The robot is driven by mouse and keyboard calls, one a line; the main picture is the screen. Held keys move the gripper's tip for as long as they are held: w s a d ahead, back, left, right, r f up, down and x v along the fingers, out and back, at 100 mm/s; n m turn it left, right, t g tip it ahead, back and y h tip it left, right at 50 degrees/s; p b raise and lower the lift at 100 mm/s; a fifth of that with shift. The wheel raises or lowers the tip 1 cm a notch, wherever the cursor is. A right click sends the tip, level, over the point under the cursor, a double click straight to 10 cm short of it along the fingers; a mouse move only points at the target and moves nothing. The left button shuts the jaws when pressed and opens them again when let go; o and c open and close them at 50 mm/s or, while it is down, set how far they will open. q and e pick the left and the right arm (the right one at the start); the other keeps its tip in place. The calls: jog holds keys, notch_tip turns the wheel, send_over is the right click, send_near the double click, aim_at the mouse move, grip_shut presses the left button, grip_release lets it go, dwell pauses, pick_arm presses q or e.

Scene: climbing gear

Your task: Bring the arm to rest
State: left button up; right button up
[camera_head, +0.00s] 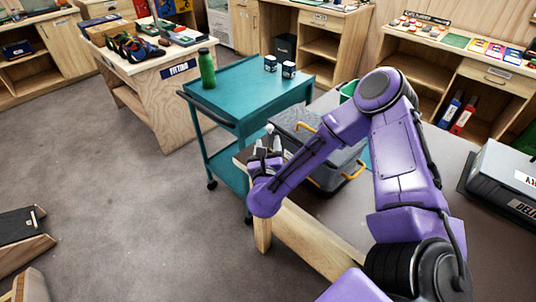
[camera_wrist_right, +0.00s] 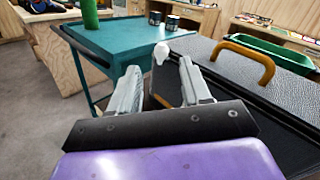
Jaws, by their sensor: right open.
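My right arm is purple and reaches across the work table (camera_head: 310,236) from the right. Its gripper (camera_head: 267,150) is open, over the table's left end beside a dark case with yellow handles (camera_head: 335,178). In the right wrist view the two pale fingers (camera_wrist_right: 159,72) stand apart. A small white rounded thing (camera_wrist_right: 161,53) shows between and beyond the fingertips; I cannot tell what it is or whether it touches them. My left gripper is not in view.
A teal cart (camera_head: 232,95) stands just beyond the gripper, with a green bottle (camera_head: 207,69) and two dark cups (camera_head: 270,63). A grey labelled box (camera_head: 505,180) is on the table's right. A wooden bench (camera_head: 165,70) is behind left. The floor at left is mostly clear.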

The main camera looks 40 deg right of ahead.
jog(key=shift+b+v, duration=0.3)
jog(key=shift+v, duration=1.3)
